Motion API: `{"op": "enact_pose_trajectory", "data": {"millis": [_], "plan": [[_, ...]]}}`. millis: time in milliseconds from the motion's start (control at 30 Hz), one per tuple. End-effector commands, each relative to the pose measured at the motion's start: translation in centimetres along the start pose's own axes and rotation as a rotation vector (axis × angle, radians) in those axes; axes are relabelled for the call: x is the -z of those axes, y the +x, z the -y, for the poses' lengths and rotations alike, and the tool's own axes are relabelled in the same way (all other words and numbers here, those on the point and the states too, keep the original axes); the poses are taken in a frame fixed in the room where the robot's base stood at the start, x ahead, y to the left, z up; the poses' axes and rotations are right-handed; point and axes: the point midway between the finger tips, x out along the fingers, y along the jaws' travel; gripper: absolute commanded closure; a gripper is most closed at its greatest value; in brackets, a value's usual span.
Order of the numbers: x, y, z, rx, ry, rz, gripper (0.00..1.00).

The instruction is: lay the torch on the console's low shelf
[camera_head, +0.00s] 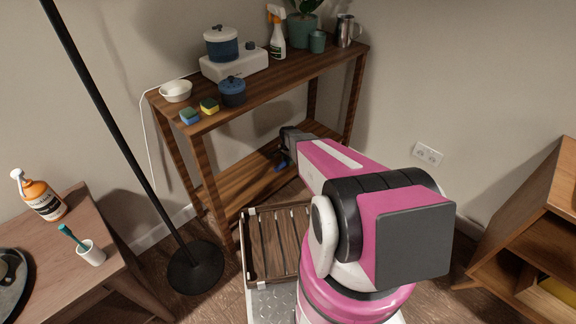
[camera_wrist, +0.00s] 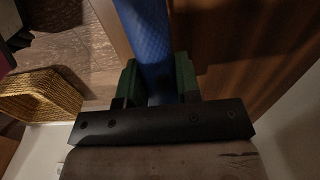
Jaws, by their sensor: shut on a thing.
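The console (camera_head: 262,88) is a dark wooden stand against the wall with a low shelf (camera_head: 236,187) near the floor. My gripper (camera_wrist: 158,85) has green fingers closed on the blue, textured torch (camera_wrist: 147,40), which extends away from the fingers in the wrist view. In the head view, my arm reaches under the console's top, and a small blue part of the torch (camera_head: 284,162) shows over the low shelf. Most of the gripper and torch is hidden there by my arm. I cannot tell whether the torch touches the shelf.
The console top carries a blue pot (camera_head: 232,92), sponges (camera_head: 209,107), a white bowl (camera_head: 176,91) and a spray bottle (camera_head: 277,38). A black lamp pole (camera_head: 115,140) stands front left. A wicker basket (camera_wrist: 40,95) shows in the wrist view. The shelf's left part is clear.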

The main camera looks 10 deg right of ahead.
Motion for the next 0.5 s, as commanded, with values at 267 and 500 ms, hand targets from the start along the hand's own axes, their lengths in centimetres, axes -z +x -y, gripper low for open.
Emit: {"op": "enact_pose_trajectory", "data": {"millis": [267,500], "plan": [[0.0,3.4,0.1,-0.001,0.0,0.0,0.98],[0.0,3.4,0.1,0.0,0.0,0.0,0.98]]}}
